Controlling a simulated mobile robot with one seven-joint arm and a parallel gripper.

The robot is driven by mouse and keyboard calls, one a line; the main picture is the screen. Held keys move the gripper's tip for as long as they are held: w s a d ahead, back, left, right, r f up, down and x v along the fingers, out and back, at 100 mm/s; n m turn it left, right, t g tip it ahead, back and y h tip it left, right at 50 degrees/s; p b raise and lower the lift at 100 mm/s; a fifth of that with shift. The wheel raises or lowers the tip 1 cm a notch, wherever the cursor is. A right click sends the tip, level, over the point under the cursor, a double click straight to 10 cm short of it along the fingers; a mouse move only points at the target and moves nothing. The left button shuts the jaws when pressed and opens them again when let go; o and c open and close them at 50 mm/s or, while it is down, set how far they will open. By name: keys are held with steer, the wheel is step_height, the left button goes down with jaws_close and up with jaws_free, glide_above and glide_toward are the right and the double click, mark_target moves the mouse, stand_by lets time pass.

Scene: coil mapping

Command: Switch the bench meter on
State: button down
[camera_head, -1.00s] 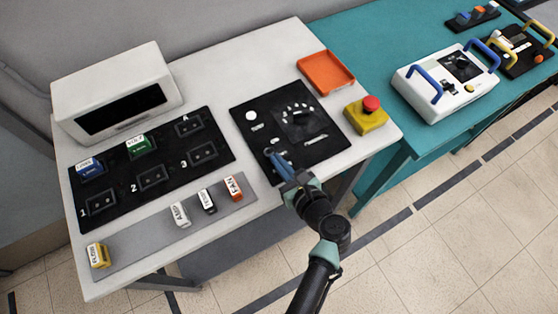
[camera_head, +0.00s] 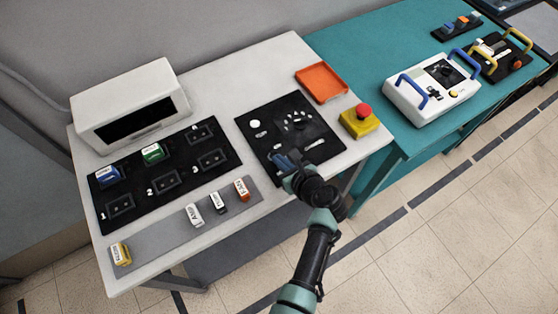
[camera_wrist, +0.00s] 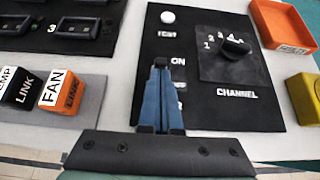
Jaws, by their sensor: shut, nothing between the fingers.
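A white box with a dark, blank display (camera_head: 135,120), which looks like the bench meter, stands at the back left of the light table. A black control panel (camera_head: 250,122) lies on the same table; the wrist view also shows the panel (camera_wrist: 190,105). It bears a white round button (camera_wrist: 167,17), an ON label (camera_wrist: 178,61) and a black CHANNEL knob (camera_wrist: 236,47). My gripper (camera_head: 284,160) is over the panel's front left part. Its blue fingers (camera_wrist: 161,72) are together and empty, just left of the ON label. They cover most of the switch there, so its position cannot be told.
An orange tray (camera_head: 322,82) and a yellow box with a red button (camera_head: 360,122) stand right of the panel. A black socket board (camera_head: 165,180) and several labelled link blocks on a grey strip (camera_head: 170,232) lie left. A teal table (camera_head: 390,45) adjoins.

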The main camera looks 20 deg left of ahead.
mark_target(275, 151)
steer(key=r+p, duration=0.1)
steer(key=r+g+h+p, duration=0.1)
steer(key=p, duration=0.1)
steer(key=shift+w+a+p, duration=0.2)
steer(key=shift+a+p, duration=0.1)
steer(key=shift+a, duration=0.1)
steer(key=shift+w+a+r+g+h+p, duration=0.15)
steer(key=shift+g+h+p, duration=0.2)
steer(key=shift+p, duration=0.4)
steer(key=shift+w+a+g+h+p, duration=0.3)
steer(key=shift+w+g+h+p, duration=0.05)
steer(key=shift+h+p, duration=0.35)
steer(key=shift+w+a+f+g+h, duration=0.1)
steer(key=shift+a+f+g+h, duration=0.2)
steer(key=shift+g+h, duration=0.25)
steer(key=shift+d+f, duration=0.15)
steer(key=shift+r+p, duration=0.85)
steer(key=shift+r, duration=0.05)
